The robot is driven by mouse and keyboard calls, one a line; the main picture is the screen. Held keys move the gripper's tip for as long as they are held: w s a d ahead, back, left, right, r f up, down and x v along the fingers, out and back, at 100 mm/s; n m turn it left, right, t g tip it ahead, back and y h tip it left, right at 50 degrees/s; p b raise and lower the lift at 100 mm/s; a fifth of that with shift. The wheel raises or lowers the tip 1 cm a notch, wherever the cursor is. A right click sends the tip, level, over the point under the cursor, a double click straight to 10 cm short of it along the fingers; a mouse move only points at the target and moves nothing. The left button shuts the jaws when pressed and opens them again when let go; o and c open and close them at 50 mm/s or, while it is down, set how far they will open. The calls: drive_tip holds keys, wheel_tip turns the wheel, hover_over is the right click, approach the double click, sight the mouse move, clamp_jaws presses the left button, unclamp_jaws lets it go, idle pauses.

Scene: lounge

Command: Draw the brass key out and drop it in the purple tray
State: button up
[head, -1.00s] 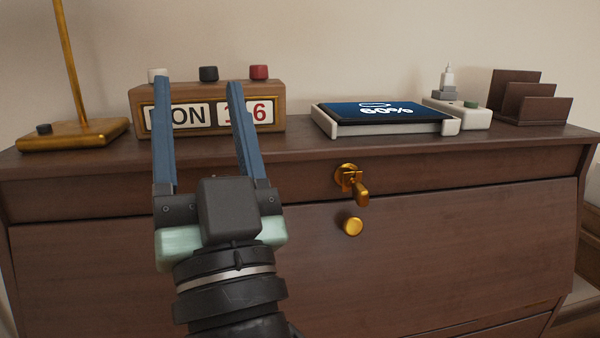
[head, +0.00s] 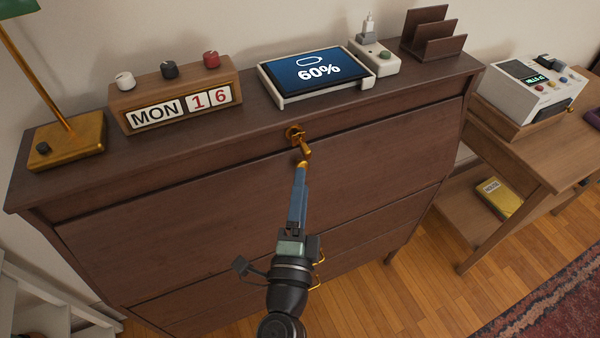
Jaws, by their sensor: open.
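The brass key (head: 305,151) sits in the brass lock at the top of the dark wooden cabinet's front. Its head sticks out and hangs slightly down to the right. My gripper (head: 300,174) is seen edge-on just below the key, with its blue fingers pointing up at it. The jaws are open and hold nothing. A purple item (head: 593,118), likely the purple tray, is cut off at the right edge, on the side table.
The cabinet top holds a lamp (head: 68,142), a calendar block (head: 178,96), a tablet in a white holder (head: 318,73) and a letter rack (head: 434,36). A white machine (head: 530,88) stands on the wooden side table (head: 545,160). Wooden floor shows between.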

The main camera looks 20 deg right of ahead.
sight(305, 157)
drive_tip(key=shift+x, duration=4.4)
drive_tip(key=shift+f, duration=0.1)
clamp_jaws()
